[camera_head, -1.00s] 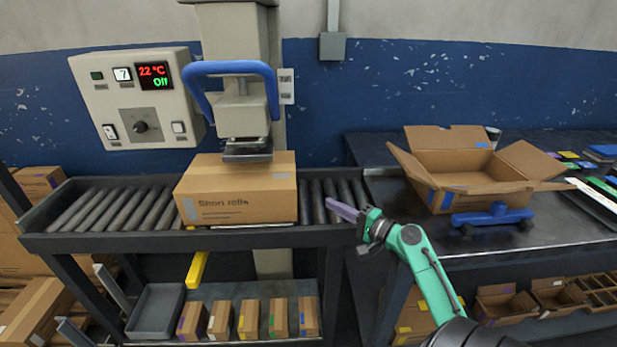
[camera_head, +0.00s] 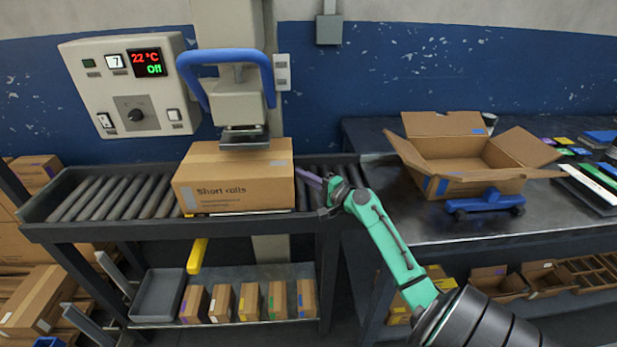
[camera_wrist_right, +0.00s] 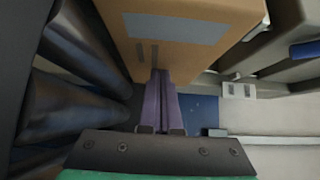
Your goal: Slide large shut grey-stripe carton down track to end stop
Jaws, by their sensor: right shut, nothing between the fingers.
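The large shut carton (camera_head: 238,182), marked "Short rolls", has a grey stripe at its edges and sits on the roller track (camera_head: 112,198) below the press head (camera_head: 244,136). My right gripper (camera_head: 307,177) is shut and empty, its purple fingers at the carton's right side. In the right wrist view the fingertips (camera_wrist_right: 158,78) are at or very near the carton's end face (camera_wrist_right: 185,35), just below its grey stripe; I cannot tell if they touch. Rollers stretch free to the carton's left, up to the track's left end wall (camera_head: 44,192). My left gripper is not in view.
A control box (camera_head: 130,87) with a display reading 22 °C and Off hangs at upper left. A blue handle (camera_head: 226,58) surrounds the press. An open carton (camera_head: 470,160) and a blue tape tool (camera_head: 486,202) stand on the right bench. Small cartons line the shelf below.

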